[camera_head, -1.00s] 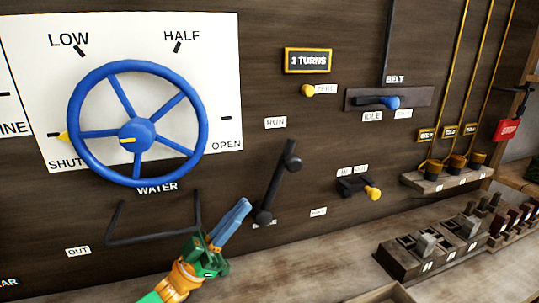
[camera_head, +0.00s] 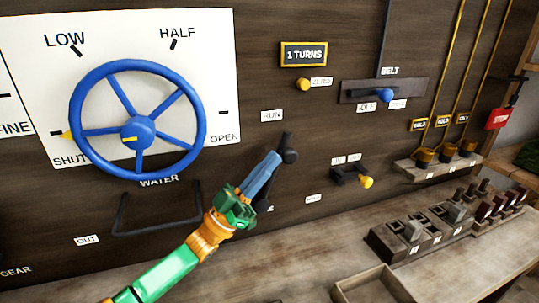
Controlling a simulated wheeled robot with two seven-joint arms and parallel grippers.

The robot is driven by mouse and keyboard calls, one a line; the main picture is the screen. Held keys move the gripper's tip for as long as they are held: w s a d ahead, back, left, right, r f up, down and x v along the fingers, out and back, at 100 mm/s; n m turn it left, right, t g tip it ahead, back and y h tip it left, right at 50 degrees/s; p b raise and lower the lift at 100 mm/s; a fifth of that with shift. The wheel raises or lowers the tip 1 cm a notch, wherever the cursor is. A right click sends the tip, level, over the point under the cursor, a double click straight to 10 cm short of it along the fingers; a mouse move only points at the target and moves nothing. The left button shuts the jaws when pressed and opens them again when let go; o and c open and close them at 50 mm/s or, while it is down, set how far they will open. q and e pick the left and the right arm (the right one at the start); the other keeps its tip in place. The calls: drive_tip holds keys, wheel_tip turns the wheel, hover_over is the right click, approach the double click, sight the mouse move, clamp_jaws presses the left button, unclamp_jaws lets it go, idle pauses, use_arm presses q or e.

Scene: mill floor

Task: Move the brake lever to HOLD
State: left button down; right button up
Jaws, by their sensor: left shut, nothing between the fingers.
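My right gripper is not in view.
A blue handwheel (camera_head: 138,132) and a black bar handle (camera_head: 158,230) are to the left. A yellow-knobbed lever (camera_head: 366,182) and the blue-knobbed belt lever (camera_head: 385,96) are to the right. A switch block (camera_head: 420,235) and a wooden tray (camera_head: 375,285) stand on the bench below.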

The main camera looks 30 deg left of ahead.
use_arm(q)
drive_tip(key=shift+w+d+r, duration=0.1)
drive_tip(key=shift+w+r, duration=0.1)
idle(0.3)
drive_tip(key=shift+w+d+g+y+p, duration=0.3)
drive_tip(key=shift+g+p, duration=0.1)
drive_tip(key=shift+p, duration=0.2)
